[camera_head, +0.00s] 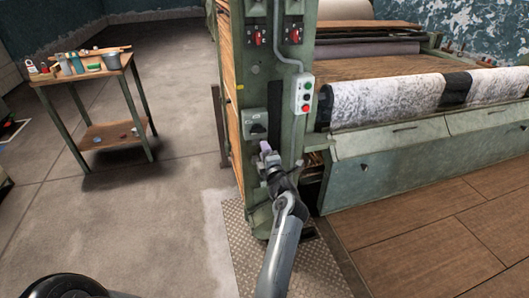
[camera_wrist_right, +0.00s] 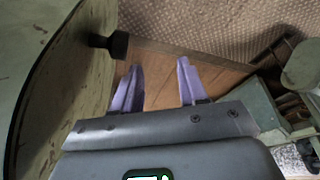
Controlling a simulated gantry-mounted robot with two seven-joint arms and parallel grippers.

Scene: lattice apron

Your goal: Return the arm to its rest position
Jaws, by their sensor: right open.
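My right gripper (camera_wrist_right: 159,70) shows in the right wrist view. Its two purple fingers are apart, with nothing between them. A green panel (camera_wrist_right: 60,85) with a black knob (camera_wrist_right: 108,43) stands close on its left.
A grey box with coloured buttons (camera_head: 303,95) is on the column. A patterned fabric roll (camera_head: 400,98) lies to the right. A small table (camera_head: 93,72) with bottles and tools stands at the left. The concrete floor (camera_head: 160,220) between is clear. Tread plate (camera_head: 245,255) lies below the column.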

